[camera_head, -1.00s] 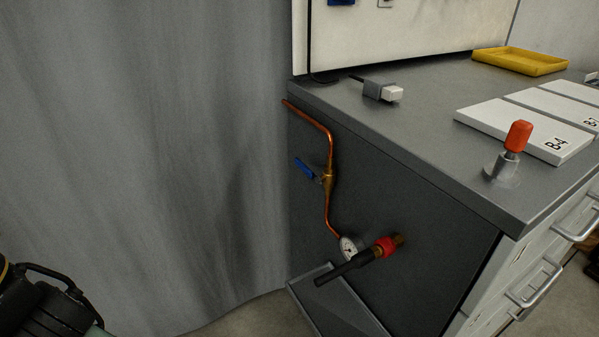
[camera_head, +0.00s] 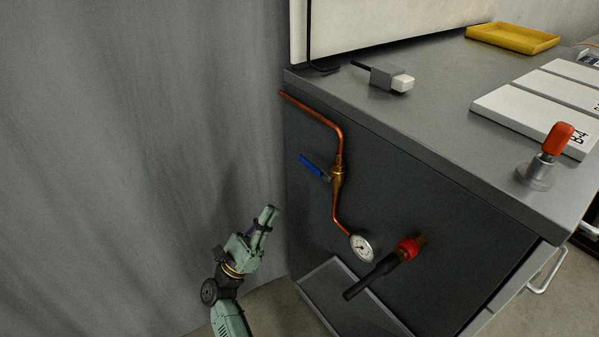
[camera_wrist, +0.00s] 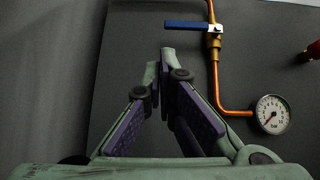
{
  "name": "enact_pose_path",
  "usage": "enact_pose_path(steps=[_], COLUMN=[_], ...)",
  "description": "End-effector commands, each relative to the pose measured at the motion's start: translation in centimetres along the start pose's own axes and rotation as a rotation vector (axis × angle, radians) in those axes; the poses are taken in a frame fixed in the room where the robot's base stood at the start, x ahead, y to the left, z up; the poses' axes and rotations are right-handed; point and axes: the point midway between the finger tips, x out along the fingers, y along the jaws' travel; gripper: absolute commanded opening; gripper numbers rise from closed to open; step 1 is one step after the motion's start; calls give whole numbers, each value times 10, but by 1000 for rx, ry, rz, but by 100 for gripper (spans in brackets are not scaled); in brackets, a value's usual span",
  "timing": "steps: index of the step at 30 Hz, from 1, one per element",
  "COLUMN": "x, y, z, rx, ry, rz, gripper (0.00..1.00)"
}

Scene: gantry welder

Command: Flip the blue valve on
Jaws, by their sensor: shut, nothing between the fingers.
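The blue valve handle (camera_head: 311,166) sits on a brass valve body (camera_head: 337,177) in a copper pipe on the dark side panel of the bench. The handle points left from the body, across the pipe. In the wrist view the blue handle (camera_wrist: 187,25) lies level, ahead of the fingertips and to their right. My gripper (camera_head: 270,212) is below and left of the handle in the head view, apart from it. In the wrist view my gripper (camera_wrist: 159,58) has its fingertips close together with nothing between them.
A pressure gauge (camera_head: 361,247) hangs at the pipe's lower end. A black pipe with a red collar (camera_head: 408,249) juts from the panel beside it. A grey tray (camera_head: 318,284) is below. A grey curtain (camera_head: 130,150) hangs at left. The bench top (camera_head: 440,95) overhangs the panel.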

Motion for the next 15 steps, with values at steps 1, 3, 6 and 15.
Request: enact_pose_path(steps=[1, 3, 6, 15], x=[-5, -9, -11, -11], y=[-8, -16, -22, -22], z=[-14, -25, -33, -32], rx=[3, 10, 15, 17], ry=[12, 22, 28, 28], rz=[-14, -33, -45, -46], gripper=[0, 0, 0, 0])
